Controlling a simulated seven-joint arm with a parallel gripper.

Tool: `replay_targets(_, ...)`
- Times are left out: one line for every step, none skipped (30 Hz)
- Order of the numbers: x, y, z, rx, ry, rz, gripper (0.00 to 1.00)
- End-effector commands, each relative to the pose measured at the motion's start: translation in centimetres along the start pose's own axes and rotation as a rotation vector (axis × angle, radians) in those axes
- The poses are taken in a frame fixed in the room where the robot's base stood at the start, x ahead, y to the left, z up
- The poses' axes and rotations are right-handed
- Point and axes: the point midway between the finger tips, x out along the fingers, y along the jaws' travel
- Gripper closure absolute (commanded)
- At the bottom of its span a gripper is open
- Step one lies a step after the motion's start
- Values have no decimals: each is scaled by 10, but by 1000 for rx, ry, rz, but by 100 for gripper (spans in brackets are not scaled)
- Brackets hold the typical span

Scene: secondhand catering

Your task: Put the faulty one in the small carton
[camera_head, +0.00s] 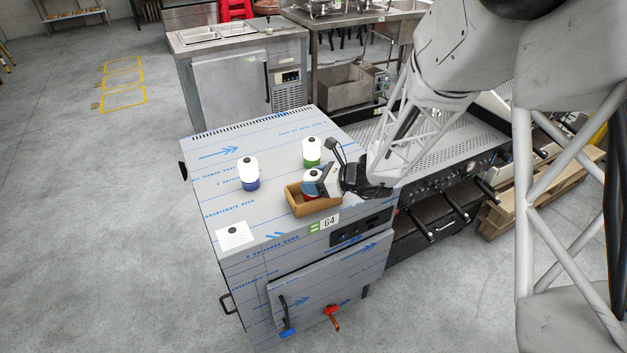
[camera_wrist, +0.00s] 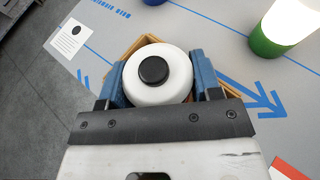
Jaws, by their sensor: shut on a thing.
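My gripper (camera_head: 319,182) is shut on a white-topped lamp with a black knob and what looks like a red base (camera_head: 311,196). In the wrist view, the held lamp (camera_wrist: 158,88) sits upright between my two blue fingers. It is over or inside the small open brown carton (camera_head: 299,213); I cannot tell whether it touches the bottom. The carton's rim (camera_wrist: 123,52) shows around it in the wrist view. A blue-based lamp (camera_head: 248,173) stands left of the carton. A green-based lamp (camera_head: 312,152) stands behind it; its top looks bright in the wrist view (camera_wrist: 284,25).
All stand on a film-covered steel cabinet top (camera_head: 215,190). A white card with a black spot (camera_head: 235,235) lies at its front left. A label marked 64 (camera_head: 328,222) is at the front edge. The left and back of the top are mostly free. A perforated counter adjoins on the right.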

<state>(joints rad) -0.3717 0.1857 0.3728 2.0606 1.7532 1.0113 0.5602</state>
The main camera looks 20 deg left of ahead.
Motion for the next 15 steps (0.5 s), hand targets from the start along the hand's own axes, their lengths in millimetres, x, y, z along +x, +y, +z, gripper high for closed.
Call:
replay_targets(0,0,1,-1,0,0,75)
replay_targets(0,0,1,-1,0,0,75)
replay_targets(0,0,0,-1,0,0,75)
replay_targets(0,0,0,0,0,0,75)
replay_targets(0,0,0,0,0,0,75)
replay_targets(0,0,-1,0,0,0,75)
replay_targets(1,0,-1,0,0,0,75)
replay_targets(1,0,-2,-1,0,0,75)
replay_targets(1,0,-2,0,0,0,40)
replay_targets(1,0,-2,-1,0,0,35)
replay_targets(1,0,-2,0,0,0,31)
replay_targets(1,0,-2,0,0,0,25)
replay_targets(1,0,-2,0,0,0,20)
replay_targets(1,0,-2,0,0,0,16)
replay_targets(1,0,-2,0,0,0,16)
